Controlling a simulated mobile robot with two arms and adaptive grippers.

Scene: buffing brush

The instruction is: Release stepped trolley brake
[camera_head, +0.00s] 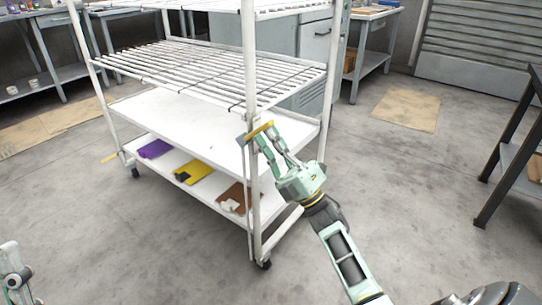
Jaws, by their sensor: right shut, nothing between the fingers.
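The white trolley (200,110) stands upright on castors, with wire racks above and flat shelves below. My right gripper (263,142) is shut and empty, reaching up from the lower right. Its fingertips are at the near post, right by the yellow-topped lever; I cannot tell whether they touch it. Part of my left gripper (15,272) shows at the lower left edge, cut off, well away from the trolley.
Purple (154,149), yellow (193,172) and brown (238,197) items lie on the trolley's bottom shelf. A dark-framed table (505,165) stands at the right. Workbenches line the back. The concrete floor between trolley and table is clear apart from a flat cardboard piece (406,110).

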